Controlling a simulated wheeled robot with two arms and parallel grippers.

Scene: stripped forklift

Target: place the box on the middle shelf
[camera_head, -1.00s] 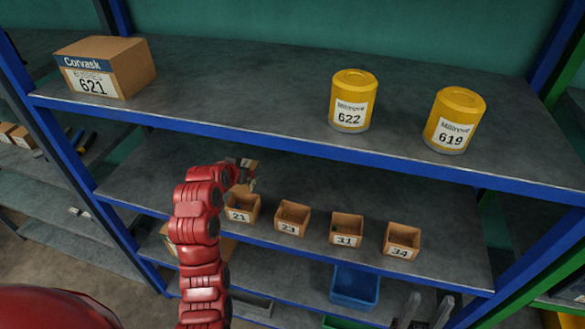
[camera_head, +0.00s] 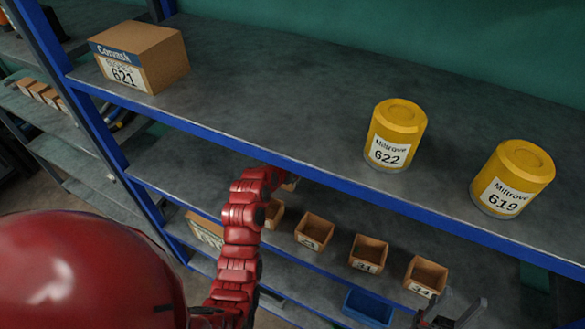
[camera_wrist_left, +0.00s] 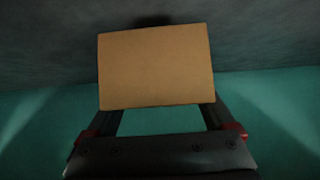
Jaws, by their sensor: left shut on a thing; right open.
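The plain brown box (camera_wrist_left: 155,66) fills the middle of the left wrist view, between the fingers of my left gripper (camera_wrist_left: 158,112). In the head view, my left arm reaches under the top shelf, and only a small piece of the box (camera_head: 290,184) shows past the wrist. The middle shelf (camera_head: 180,172) carries a row of small open bins, one of them a bin marked 34 (camera_head: 425,275). Whether the box touches the shelf is hidden. My right gripper (camera_head: 452,314) is open and empty at the lower right, in front of the shelving.
The top shelf (camera_head: 270,80) holds a Corvask carton 621 (camera_head: 140,58) and yellow cans 622 (camera_head: 396,135) and 619 (camera_head: 512,180). Its blue front edge hangs over my left wrist. A blue bin (camera_head: 368,307) and another carton (camera_head: 205,230) sit lower down.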

